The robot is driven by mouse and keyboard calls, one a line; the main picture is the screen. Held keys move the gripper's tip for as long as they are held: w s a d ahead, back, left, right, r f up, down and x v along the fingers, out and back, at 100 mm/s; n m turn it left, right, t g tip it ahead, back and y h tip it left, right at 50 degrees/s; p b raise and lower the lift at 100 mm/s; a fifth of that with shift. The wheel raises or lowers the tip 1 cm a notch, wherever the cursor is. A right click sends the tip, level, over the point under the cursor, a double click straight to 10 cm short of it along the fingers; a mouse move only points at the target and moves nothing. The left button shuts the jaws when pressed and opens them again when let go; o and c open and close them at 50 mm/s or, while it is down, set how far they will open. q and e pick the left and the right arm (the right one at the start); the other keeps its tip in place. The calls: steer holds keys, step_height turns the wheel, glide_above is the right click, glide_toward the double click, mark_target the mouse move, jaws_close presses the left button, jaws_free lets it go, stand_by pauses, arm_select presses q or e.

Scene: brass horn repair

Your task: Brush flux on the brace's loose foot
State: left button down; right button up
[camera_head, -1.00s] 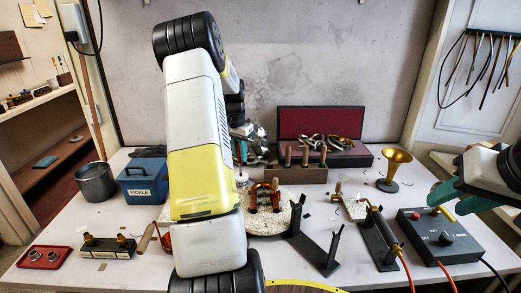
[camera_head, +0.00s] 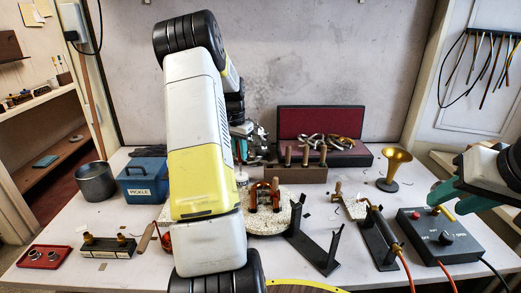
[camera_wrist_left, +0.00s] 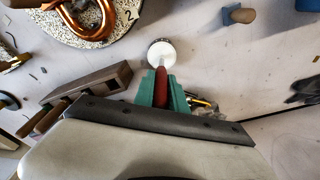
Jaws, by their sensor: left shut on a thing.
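My left gripper (camera_wrist_left: 160,90) is shut on a red-handled brush (camera_wrist_left: 161,84). The brush's lower end is at the mouth of a small round pot (camera_wrist_left: 161,52) with white contents; whether it touches them I cannot tell. In the head view the left gripper (camera_head: 243,130) is partly hidden behind my own arm. The copper tubing (camera_head: 265,195) sits on a pale round board (camera_head: 285,218), and its bends (camera_wrist_left: 100,20) show at upper left in the wrist view. The brace's loose foot is too small to make out.
The control box (camera_head: 440,236) stands at the right, beside a torch on a black stand (camera_head: 378,243). A wooden block with upright pegs (camera_head: 297,174) stands behind the board. A brass bell (camera_head: 394,170) is at the back right. A blue box (camera_head: 142,181) and pot (camera_head: 96,182) stand left.

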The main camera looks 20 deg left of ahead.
arm_select(q)
steer(key=shift+r, duration=3.25)
